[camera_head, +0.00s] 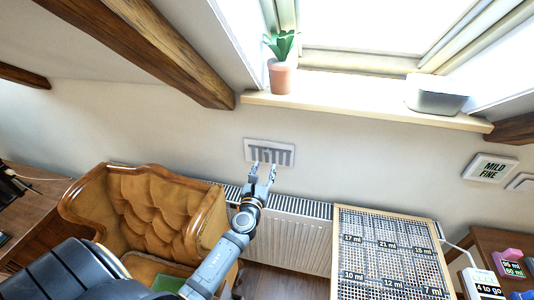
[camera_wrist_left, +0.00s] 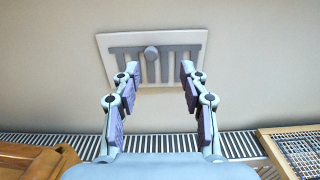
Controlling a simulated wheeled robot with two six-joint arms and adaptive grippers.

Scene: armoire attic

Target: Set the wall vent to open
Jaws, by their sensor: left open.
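The wall vent (camera_head: 270,152) is a white plate with grey vertical slats, fixed to the wall below the window sill. In the left wrist view the vent (camera_wrist_left: 103,44) shows a grey horizontal bar with a round knob (camera_wrist_left: 151,53) left of its middle, and pale gaps between the slats. My left gripper (camera_head: 263,168) is in front of the vent's lower part. In the left wrist view its fingers (camera_wrist_left: 158,75) are open and empty, with the knob between and beyond them. The fingertips overlap the vent's slats in view; I cannot tell whether they touch. My right gripper is not in view.
A radiator (camera_head: 300,235) runs along the wall below the vent. A tan tufted armchair (camera_head: 150,205) stands at left, and a perforated panel (camera_head: 390,255) at right. A potted plant (camera_head: 281,75) and a grey bin (camera_head: 437,95) stand on the sill (camera_head: 350,108).

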